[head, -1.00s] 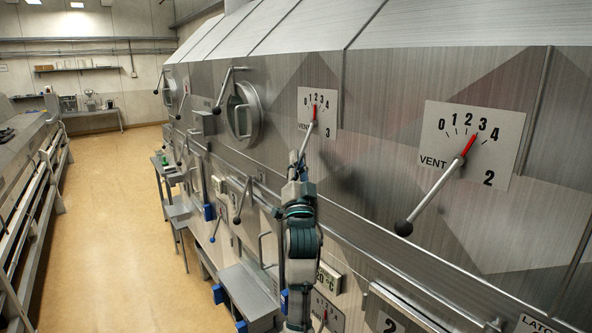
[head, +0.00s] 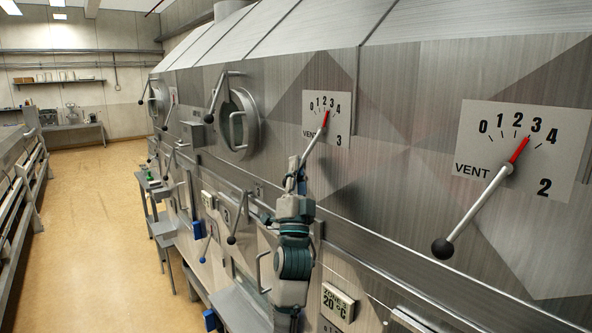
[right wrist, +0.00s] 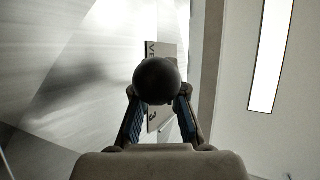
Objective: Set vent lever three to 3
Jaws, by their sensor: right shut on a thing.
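Vent plate three (head: 340,112) is on the hood wall in the head view, with a scale from 0 to 4. Its lever (head: 315,141) slants down to the left from the pivot, and its red pointer (head: 326,119) is at about the 3 mark. My right gripper (head: 293,170) is at the lever's lower end and hides the knob there. In the right wrist view the dark ball knob (right wrist: 157,81) sits between the two fingers of my right gripper (right wrist: 158,100), which is shut on it. My left gripper is not in view.
Vent plate two (head: 530,150) is to the right, its lever (head: 472,213) hanging down left and its pointer near 3. A round hatch (head: 240,124) and other levers are farther left. A rail (head: 365,258) runs below. The floor (head: 95,200) at left is clear.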

